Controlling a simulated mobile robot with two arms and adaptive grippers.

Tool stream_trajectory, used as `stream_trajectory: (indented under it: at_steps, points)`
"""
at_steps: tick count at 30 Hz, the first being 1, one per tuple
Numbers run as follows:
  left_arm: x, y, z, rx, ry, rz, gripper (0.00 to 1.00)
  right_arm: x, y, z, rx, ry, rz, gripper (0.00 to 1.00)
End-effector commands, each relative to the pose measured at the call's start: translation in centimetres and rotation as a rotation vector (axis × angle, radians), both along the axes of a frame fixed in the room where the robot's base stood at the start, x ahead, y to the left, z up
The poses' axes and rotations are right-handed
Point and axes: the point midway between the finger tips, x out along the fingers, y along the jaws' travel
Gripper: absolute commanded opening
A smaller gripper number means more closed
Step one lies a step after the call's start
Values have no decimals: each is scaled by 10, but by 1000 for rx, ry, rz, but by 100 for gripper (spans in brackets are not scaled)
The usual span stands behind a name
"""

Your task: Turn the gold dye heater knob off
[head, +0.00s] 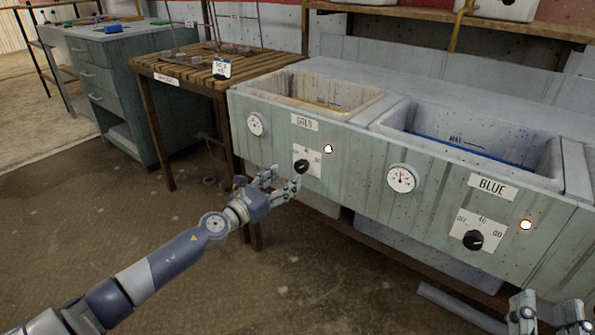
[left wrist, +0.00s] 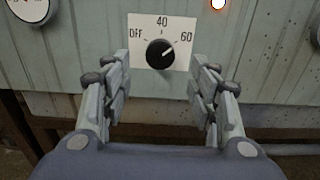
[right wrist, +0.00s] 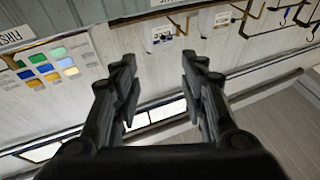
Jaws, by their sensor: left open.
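The gold heater knob (head: 301,167) is a black round knob on a white plate below the GOLD label (head: 305,122). In the left wrist view the knob (left wrist: 160,54) has its white mark turned up and right, toward 60; OFF is at left and 40 on top. A lit lamp (head: 328,149) glows beside the plate. My left gripper (head: 278,183) is open and empty, just in front of and below the knob; its fingers (left wrist: 160,92) flank the knob in the picture without visible contact. My right gripper (head: 551,312) is at the lower right; its fingers (right wrist: 158,75) are apart and empty.
The gold vat's dial gauge (head: 256,124) is left of the knob. The blue vat has its own gauge (head: 402,179), knob (head: 473,240) and lit lamp (head: 526,225) to the right. A slatted wooden table (head: 190,72) stands at left. The floor in front is clear.

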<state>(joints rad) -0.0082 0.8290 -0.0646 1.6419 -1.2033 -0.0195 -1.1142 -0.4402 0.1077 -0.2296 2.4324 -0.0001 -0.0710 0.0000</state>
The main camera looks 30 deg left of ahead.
Motion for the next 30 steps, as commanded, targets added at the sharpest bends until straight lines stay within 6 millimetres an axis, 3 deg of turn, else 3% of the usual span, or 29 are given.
stream_trajectory:
  at_steps: [9,15,28,30]
  points:
    - [44,-3,1,-2,-2,1,54,-1,0,2,4,-15,0,40]
    - [62,-5,-1,-2,0,1,54,-4,0,11,17,-66,3,40]
    - [69,-6,-1,-2,1,0,54,-6,1,16,25,-90,7,40]
    - [68,-6,-1,-2,1,0,41,-6,1,16,25,-89,7,40]
